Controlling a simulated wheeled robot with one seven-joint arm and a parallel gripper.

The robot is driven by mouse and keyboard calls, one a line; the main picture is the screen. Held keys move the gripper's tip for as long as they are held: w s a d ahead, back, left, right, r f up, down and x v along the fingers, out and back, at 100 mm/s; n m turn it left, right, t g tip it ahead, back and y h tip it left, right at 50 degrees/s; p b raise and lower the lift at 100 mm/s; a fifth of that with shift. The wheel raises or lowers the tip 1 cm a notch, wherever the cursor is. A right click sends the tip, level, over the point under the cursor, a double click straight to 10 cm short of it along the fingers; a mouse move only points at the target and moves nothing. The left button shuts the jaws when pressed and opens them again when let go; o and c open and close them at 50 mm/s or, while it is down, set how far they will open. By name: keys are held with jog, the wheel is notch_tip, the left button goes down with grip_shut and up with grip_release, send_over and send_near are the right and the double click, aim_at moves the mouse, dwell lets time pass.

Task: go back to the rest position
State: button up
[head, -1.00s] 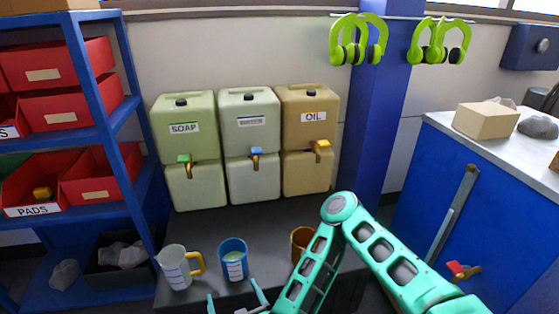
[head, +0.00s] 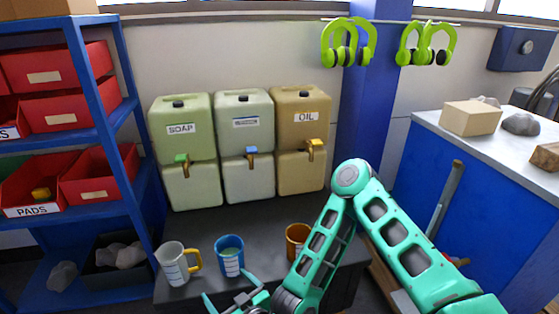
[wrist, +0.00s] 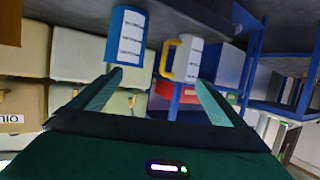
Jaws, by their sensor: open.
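My gripper (head: 228,292) is low at the front edge of the dark bench, open and empty, in front of the mugs. In the wrist view my gripper (wrist: 158,78) shows its two teal fingers spread apart with nothing between them. A white mug with a yellow handle (head: 172,264) stands on the bench at the left; it also shows in the wrist view (wrist: 187,57). A blue mug (head: 230,256) stands beside it, also in the wrist view (wrist: 127,35). An orange-brown mug (head: 297,241) stands to the right, partly behind my arm.
A blue shelf with red bins (head: 95,175) is at the left. A blue cabinet (head: 430,160) with a cardboard box (head: 472,118) is at the right.

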jog(key=w+d+r+n+g+h, duration=0.1)
jog(key=w+d+r+g, duration=0.1)
jog(key=w+d, duration=0.45)
jog(key=w+d+r+n+g+h, duration=0.1)
jog(key=w+d+g+h, duration=0.15)
jog(key=d, duration=0.65)
jog(key=d+r+m+g+h, duration=0.15)
jog(key=d+r, duration=0.25)
jog(key=d, duration=0.7)
jog(key=d+r+m+h, duration=0.25)
jog(key=d+r, duration=0.25)
jog(key=d, duration=0.5)
jog(key=s+d+r+m+g+h, duration=0.1)
jog(key=s+d+r+m, duration=0.2)
jog(key=s+d+r, duration=0.4)
jog(key=s+d+r+m+g+h, duration=0.25)
jog(key=s+d+r, duration=0.2)
jog(key=d, duration=0.55)
jog(key=s+d+r+m+g+y, duration=0.1)
jog(key=s+r+m, duration=0.2)
jog(key=s, duration=0.6)
jog(key=s+d+r+m+y, duration=0.1)
jog(key=s+r+m, duration=0.2)
jog(key=s, duration=0.6)
jog(key=shift+s+d+r+m+g, duration=0.25)
jog(key=shift+s+r+m+g, duration=0.1)
jog(key=shift+m, duration=0.2)
